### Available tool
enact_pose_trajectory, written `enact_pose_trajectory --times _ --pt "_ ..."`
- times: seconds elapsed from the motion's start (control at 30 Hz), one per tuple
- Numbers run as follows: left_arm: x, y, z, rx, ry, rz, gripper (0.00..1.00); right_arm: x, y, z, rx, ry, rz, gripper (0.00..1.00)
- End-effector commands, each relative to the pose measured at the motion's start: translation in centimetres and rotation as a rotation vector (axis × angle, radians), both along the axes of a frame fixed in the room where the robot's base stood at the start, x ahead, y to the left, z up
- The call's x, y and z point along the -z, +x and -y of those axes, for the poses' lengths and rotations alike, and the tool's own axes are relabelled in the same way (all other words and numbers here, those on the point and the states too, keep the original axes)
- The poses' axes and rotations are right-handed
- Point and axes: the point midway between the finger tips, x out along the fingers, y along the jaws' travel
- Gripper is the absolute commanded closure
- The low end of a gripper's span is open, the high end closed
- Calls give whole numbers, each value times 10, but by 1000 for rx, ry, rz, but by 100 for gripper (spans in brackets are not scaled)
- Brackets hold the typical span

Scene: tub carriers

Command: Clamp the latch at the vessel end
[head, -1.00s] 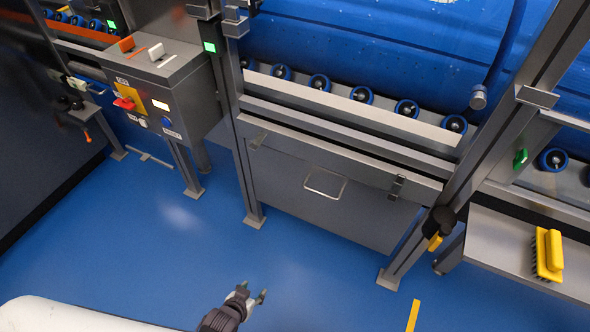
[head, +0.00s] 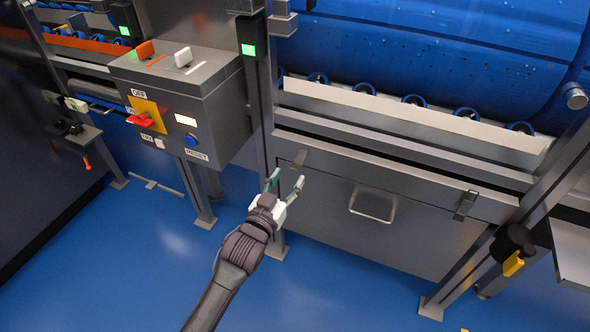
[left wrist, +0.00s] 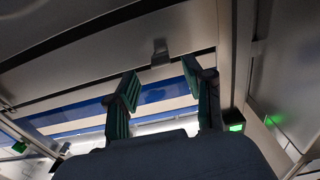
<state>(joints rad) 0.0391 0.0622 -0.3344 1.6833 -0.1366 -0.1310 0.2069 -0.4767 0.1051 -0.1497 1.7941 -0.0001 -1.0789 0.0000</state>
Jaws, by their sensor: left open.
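A grey metal drawer-like panel (head: 340,235) with a wire handle (head: 372,204) sits under the blue vessel. A small latch (head: 299,159) at its left end sticks out at a slant from the top edge. A second latch (head: 466,205) at the right end lies flat across the seam. My left gripper (head: 285,181) is open and empty, with its fingertips just below and left of the left latch. In the left wrist view a latch (left wrist: 160,52) shows beyond and between the green-padded fingers, apart from them. My right gripper is not in view.
A control box (head: 190,95) with a red switch (head: 146,119) and blue reset button (head: 191,140) stands left of my arm. A post (head: 258,100) with a green light rises close behind my gripper. The blue floor in front is clear.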

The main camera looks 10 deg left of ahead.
Motion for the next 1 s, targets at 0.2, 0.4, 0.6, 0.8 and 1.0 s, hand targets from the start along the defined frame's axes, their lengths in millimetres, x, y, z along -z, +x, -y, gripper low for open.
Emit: enact_pose_trajectory --times 0.2,0.4,0.6,0.8,1.0 --pt "1 35 11 0 0 1 48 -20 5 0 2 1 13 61" --pt "1 47 15 0 -1 0 48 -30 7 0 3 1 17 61" --pt "0 48 16 0 0 0 48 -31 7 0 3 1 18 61" --pt "0 48 16 0 0 -1 68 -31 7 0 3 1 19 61" --pt "1 48 16 0 0 -1 100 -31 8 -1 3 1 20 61"
